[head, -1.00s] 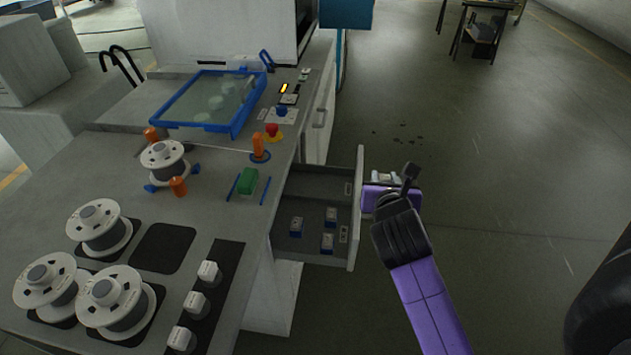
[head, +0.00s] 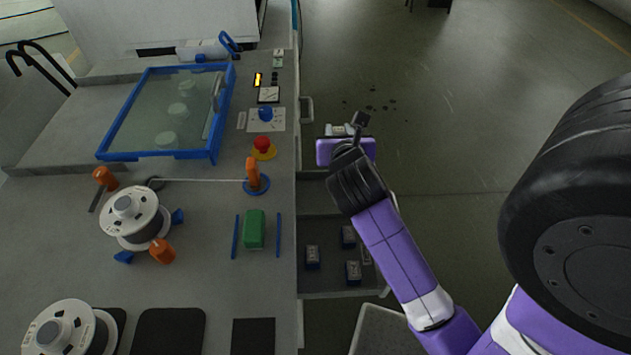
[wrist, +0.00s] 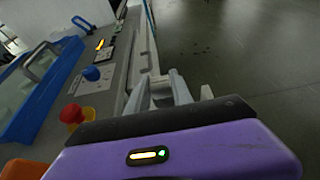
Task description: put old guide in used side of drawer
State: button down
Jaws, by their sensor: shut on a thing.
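The drawer (head: 325,287) stands pulled out from the right side of the bench. Its near compartment holds several small grey-topped blue blocks (head: 312,257). The far compartment (head: 314,192) shows a bare floor where I can see it; my arm hides the rest and most of the drawer front. My gripper (head: 341,130) is beyond the far compartment in the head view, above drawer height. In the wrist view the gripper fingers (wrist: 172,90) are shut on the old guide, which is mostly hidden between them.
On the bench are a green block (head: 254,229) between blue rails, a wire spool (head: 136,217), a red emergency button (head: 263,143) and a blue-framed tank (head: 168,110). A cabinet handle (head: 307,109) sticks out behind the drawer. Open floor lies to the right.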

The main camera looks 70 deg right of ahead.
notch_tip(320, 180, down, 20)
jog(key=b, duration=0.4)
jog(key=shift+r, duration=0.25)
jog(key=shift+f, duration=0.1)
jog(key=shift+f, duration=0.1)
jog(key=c, duration=1.1)
grip_release()
jog(key=shift+r, duration=0.25)
jog(key=v, duration=1.2)
